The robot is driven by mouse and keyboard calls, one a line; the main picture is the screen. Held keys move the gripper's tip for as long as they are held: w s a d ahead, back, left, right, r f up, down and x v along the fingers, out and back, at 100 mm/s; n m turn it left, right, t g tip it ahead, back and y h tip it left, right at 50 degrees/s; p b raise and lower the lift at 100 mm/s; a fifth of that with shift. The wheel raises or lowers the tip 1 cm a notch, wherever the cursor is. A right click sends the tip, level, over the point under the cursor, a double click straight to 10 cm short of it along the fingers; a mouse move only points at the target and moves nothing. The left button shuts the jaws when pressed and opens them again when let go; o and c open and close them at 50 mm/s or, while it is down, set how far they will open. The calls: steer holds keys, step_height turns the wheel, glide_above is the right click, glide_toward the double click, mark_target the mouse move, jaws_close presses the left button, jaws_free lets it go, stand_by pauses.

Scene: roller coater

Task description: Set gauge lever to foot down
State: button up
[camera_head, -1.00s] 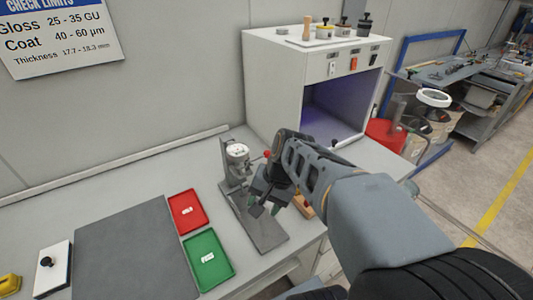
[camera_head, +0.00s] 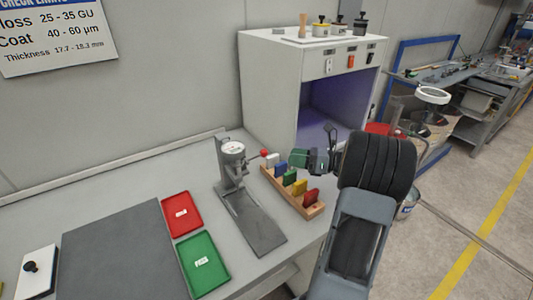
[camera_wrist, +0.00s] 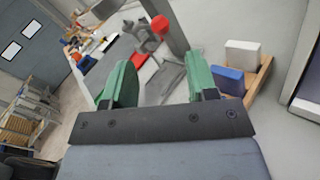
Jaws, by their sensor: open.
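The thickness gauge (camera_head: 232,165) stands on the bench with its round white dial on top and a grey base plate reaching forward. Its lever ends in a red ball (camera_head: 263,153) and sticks out to the right of the dial. In the wrist view the red ball (camera_wrist: 160,24) shows beyond the gap between the green fingertips. My gripper (camera_head: 299,160) is to the right of the red ball, open and apart from it, above the wooden rack. Whether the foot touches the base is too small to tell.
A wooden rack (camera_head: 310,211) with several coloured blocks stands right of the gauge. A red tray (camera_head: 181,232) and a green tray (camera_head: 221,282) lie to its left, beside a dark mat (camera_head: 120,260). A white cabinet (camera_head: 272,85) stands behind.

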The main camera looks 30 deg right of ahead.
mark_target(267, 153)
steer(key=p+x, duration=0.1)
steer(key=x, duration=0.8)
steer(key=shift+w+a, duration=0.1)
steer(key=shift+a, duration=0.1)
jaws_close()
